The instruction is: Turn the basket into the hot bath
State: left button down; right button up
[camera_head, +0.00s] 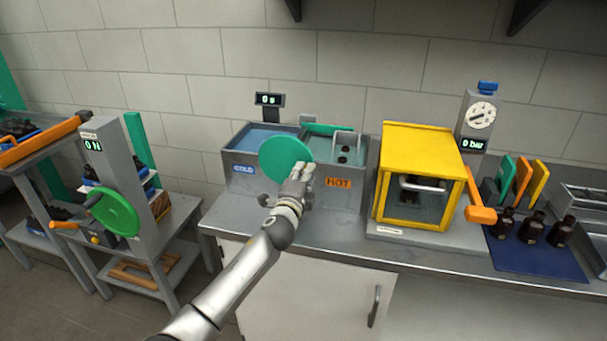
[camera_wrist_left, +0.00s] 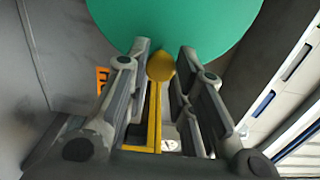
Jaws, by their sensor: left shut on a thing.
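A grey double bath stands on the counter. Its left basin, labelled COLD (camera_head: 243,169), holds blue water, and its right basin is labelled HOT (camera_head: 338,182). A grey frame with dark items, seemingly the basket (camera_head: 346,137), is at the right basin; its depth there is unclear. A green disc (camera_head: 284,157) stands upright at the bath's front and partly hides it. My left gripper (camera_head: 302,172) is at the disc's lower right. My right gripper is not in view.
A yellow box (camera_head: 424,150) with an orange lever stands right of the bath. Brown bottles (camera_head: 532,228) stand on a blue mat farther right. A display (camera_head: 269,100) reading 0 s rises behind the bath. A green handwheel (camera_head: 114,212) stands at left. Counter in front is clear.

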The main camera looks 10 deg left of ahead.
pick_arm(q)
jog(key=shift+d+f+m, duration=0.1)
jog(key=shift+f+m, duration=0.4)
jog(key=shift+f, duration=0.15)
jog(key=c, duration=1.2)
grip_release()
jog(key=shift+c, duration=0.2)
jog(key=shift+s+r, duration=0.1)
jog(key=shift+r, duration=0.1)
jog(key=s, duration=1.1)
jog(key=shift+s+a, duration=0.25)
jog(key=shift+s, duration=0.15)
jog(key=shift+f, duration=0.15)
